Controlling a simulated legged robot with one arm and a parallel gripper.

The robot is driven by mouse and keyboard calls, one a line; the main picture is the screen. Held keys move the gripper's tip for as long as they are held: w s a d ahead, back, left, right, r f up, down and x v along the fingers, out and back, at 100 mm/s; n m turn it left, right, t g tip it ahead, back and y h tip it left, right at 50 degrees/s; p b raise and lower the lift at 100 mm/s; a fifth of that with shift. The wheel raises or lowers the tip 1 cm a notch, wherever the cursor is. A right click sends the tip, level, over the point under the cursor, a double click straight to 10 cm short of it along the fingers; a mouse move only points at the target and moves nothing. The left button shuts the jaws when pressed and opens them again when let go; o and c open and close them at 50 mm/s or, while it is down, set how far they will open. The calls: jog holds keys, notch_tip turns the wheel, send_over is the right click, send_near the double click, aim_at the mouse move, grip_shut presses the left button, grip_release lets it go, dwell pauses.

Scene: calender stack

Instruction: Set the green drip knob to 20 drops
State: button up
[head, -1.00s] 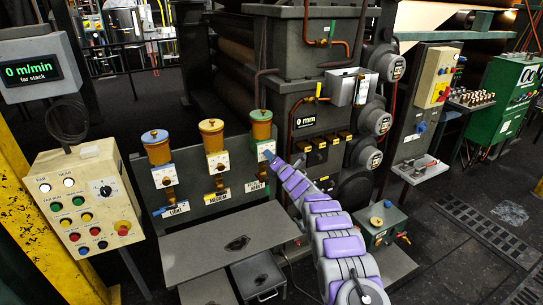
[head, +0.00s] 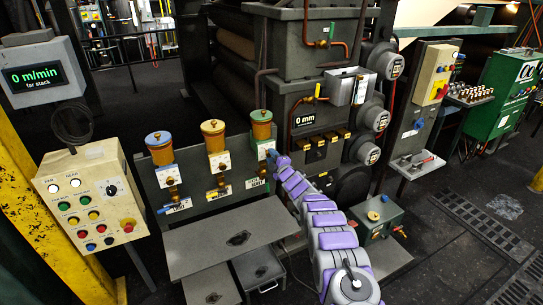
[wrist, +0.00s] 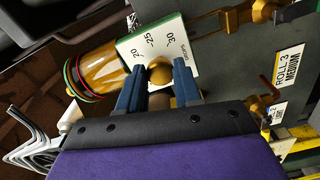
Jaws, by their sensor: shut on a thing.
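The green-topped oiler (head: 261,125) is the right one of three on the grey panel in the head view. In the wrist view its amber cup (wrist: 110,68) lies at left, with green and red rings at its end. Its white dial plate (wrist: 165,35) shows 20, 25, 30 and the word DROPS. The brass drip knob (wrist: 159,72) sits in front of the plate, between my fingertips. My gripper (wrist: 158,82) is shut on the knob, with one blue finger on each side. In the head view my gripper (head: 272,154) is at the dial. The exact pointer setting is hard to tell.
The yellow-topped oiler (head: 214,133) and blue-topped oiler (head: 159,147) stand left of the green one. A grey shelf (head: 215,240) juts out below them. A button box (head: 90,200) is at left; a small green-grey box (head: 378,215) stands right of my arm.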

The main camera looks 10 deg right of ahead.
jog(key=shift+s+f+m+p, duration=0.1)
jog(key=shift+f+m+p, duration=0.05)
jog(key=shift+m, duration=2.4)
jog(key=shift+w+f+m+p, duration=0.1)
jog(key=shift+f+m, duration=0.1)
jog(key=shift+m, duration=2.3)
jog(key=shift+s+f+m+p, duration=0.1)
jog(key=shift+f+m+p, duration=0.05)
jog(key=shift+m, duration=2.4)
jog(key=o, duration=1)
jog(key=shift+c, duration=0.2)
jog(key=shift+o, duration=0.3)
jog(key=shift+r, duration=0.2)
